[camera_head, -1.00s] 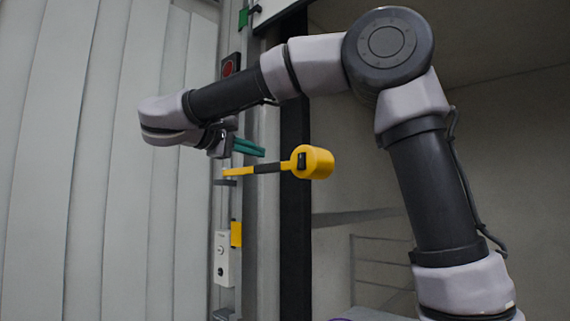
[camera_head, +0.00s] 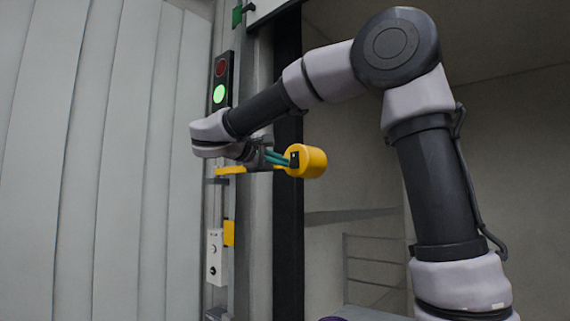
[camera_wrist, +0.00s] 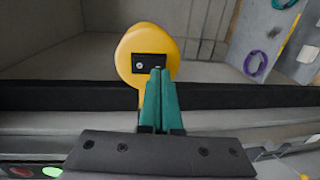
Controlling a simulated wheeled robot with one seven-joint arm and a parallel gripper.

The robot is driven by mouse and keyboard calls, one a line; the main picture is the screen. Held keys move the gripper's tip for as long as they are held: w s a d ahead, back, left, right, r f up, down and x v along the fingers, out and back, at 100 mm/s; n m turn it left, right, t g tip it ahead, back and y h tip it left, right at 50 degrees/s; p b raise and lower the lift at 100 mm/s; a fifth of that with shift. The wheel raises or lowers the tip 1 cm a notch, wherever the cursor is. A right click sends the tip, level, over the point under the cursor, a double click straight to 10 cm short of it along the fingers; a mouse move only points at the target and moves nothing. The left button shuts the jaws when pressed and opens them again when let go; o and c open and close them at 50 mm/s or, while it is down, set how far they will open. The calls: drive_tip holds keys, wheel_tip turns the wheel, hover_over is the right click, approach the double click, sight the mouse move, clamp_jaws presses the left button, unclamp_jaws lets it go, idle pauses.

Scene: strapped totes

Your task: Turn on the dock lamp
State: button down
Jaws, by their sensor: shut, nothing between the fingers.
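The dock lamp (camera_head: 315,161) has a yellow round head on a yellow arm fixed to the door-side post. Its head also shows in the wrist view (camera_wrist: 127,55), with a black switch plate (camera_wrist: 142,58) on the side facing me. My gripper (camera_wrist: 157,71) has its teal fingers shut and empty, tips at the lower edge of that plate. In the head view my gripper (camera_head: 287,160) reaches the same black plate from the left. Whether the tips press on it or stop just short, I cannot tell. The lamp's front face is hidden.
A signal light (camera_head: 219,93) on the post shows a bright green lower disc and a dull red upper one. A white control box (camera_head: 215,257) hangs below, beside a yellow block (camera_head: 229,233). A dark vertical strip (camera_head: 288,250) edges the dock opening.

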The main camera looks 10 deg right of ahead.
drive_tip(key=shift+x, duration=0.85)
drive_tip(key=shift+w+d, duration=0.1)
drive_tip(key=shift+d, duration=0.15)
drive_tip(key=shift+a, duration=0.1)
drive_tip(key=shift+f, duration=0.1)
